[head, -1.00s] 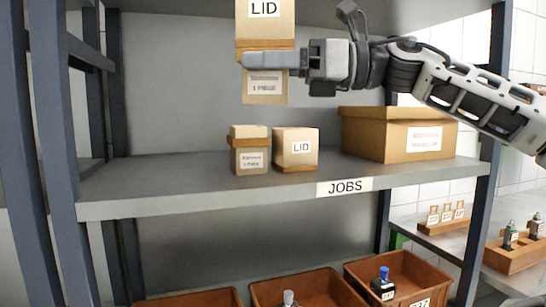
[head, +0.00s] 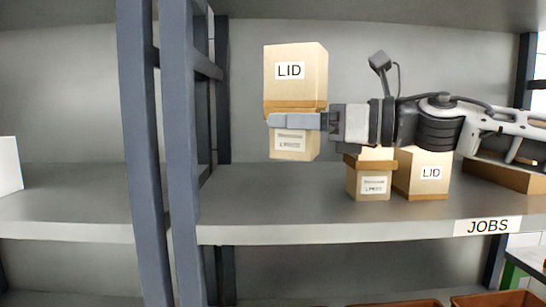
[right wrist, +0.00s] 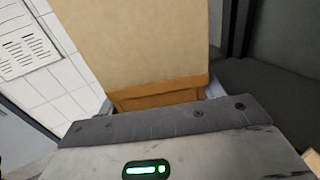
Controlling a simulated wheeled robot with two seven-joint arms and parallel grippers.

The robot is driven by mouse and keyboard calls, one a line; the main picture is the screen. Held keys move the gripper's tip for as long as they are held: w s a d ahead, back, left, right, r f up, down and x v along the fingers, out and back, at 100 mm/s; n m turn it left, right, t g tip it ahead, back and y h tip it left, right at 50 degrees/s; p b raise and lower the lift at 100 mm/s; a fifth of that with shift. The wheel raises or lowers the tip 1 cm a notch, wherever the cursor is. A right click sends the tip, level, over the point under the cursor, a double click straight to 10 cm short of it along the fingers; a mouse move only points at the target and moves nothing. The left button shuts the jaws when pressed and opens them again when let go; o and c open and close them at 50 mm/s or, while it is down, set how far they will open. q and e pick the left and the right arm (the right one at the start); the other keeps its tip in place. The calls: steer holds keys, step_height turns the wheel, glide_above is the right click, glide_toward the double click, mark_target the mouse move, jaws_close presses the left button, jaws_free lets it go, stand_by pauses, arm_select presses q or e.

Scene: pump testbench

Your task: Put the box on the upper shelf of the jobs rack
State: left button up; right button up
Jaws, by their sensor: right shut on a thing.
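The box (head: 294,75), cardboard with a white LID label and a smaller label on its lower part, is held upright above the shelf. My right gripper (head: 295,121) is shut on it around its middle, reaching in from the right. In the right wrist view the box (right wrist: 135,45) fills the space beyond the gripper. The jobs rack's upper shelf (head: 300,228) carries the JOBS label (head: 487,226) on its front edge. The box is over the left part of this shelf, apart from its surface. My left gripper is not in view.
A small box (head: 368,182) and another LID box (head: 423,172) stand on the shelf, below and right of the held box. A larger box (head: 505,175) is partly hidden behind my arm at right. A rack post (head: 180,150) stands left. The shelf's left part is clear.

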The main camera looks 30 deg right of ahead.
mark_target(277, 144)
steer(key=f, duration=0.1)
steer(key=w+a+f, duration=0.1)
steer(key=w+a+f+p, duration=0.1)
steer(key=f, duration=0.1)
steer(key=shift+w, duration=0.25)
steer(key=shift+w+a+f, duration=0.1)
steer(key=shift+a+f, duration=0.1)
steer(key=shift+w+a+f, duration=0.15)
steer(key=shift+f, duration=0.15)
step_height(277, 144, down, 3)
steer(key=shift+r, duration=0.1)
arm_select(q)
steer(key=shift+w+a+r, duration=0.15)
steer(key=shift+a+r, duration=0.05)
arm_select(e)
steer(key=shift+f, duration=0.2)
